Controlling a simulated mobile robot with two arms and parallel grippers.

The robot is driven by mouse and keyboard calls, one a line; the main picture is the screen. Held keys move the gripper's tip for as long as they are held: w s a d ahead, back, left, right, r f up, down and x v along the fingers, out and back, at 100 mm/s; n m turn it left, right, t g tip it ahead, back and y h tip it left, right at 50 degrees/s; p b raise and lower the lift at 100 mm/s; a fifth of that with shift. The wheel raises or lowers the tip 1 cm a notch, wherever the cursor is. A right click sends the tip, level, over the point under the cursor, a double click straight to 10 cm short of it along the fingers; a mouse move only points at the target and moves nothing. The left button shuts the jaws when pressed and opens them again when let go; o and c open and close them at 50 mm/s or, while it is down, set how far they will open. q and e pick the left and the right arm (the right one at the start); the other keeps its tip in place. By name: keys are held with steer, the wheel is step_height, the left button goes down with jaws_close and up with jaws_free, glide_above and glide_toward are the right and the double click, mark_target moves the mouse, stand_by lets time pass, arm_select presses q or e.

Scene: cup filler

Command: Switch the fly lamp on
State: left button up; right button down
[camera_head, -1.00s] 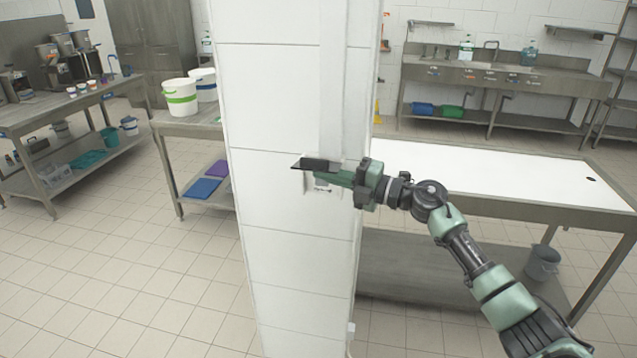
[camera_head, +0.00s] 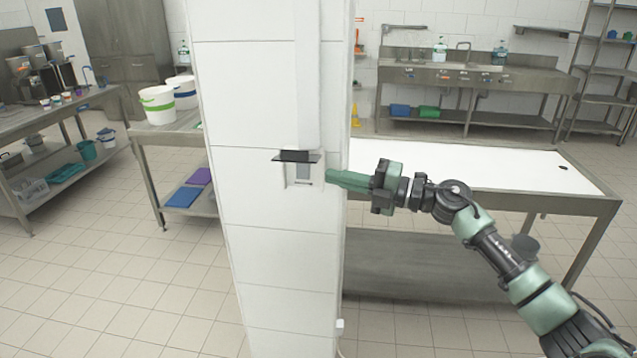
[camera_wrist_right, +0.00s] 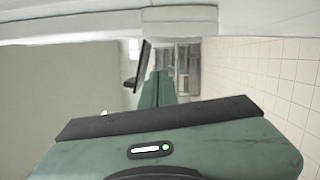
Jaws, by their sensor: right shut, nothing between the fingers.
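A small pale switch box (camera_head: 303,176) with a dark flat hood (camera_head: 297,157) is mounted on the white tiled pillar (camera_head: 270,250). A light conduit runs up the pillar above it. The switch's position is too small to read. My right gripper (camera_head: 330,178) is shut and empty, with its green fingers pointing left just to the right of the box. In the right wrist view the closed fingers (camera_wrist_right: 158,90) show beside the dark hood (camera_wrist_right: 141,66). I cannot make out the fly lamp itself. My left gripper is not in view.
A steel table with a white top (camera_head: 450,170) stands behind my right arm. A bench with white buckets (camera_head: 157,104) is left of the pillar. A sink counter (camera_head: 470,75) lies along the back wall. The tiled floor (camera_head: 110,290) at front left is clear.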

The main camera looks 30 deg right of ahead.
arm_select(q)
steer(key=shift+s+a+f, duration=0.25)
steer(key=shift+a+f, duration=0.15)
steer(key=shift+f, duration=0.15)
arm_select(e)
steer(key=shift+s+d+r, duration=0.1)
steer(key=shift+s+d, duration=0.15)
steer(key=shift+s, duration=0.2)
steer(key=shift+s+d+r, duration=0.1)
steer(key=shift+s+d, duration=0.1)
steer(key=shift+s, duration=0.25)
steer(key=shift+s, duration=0.1)
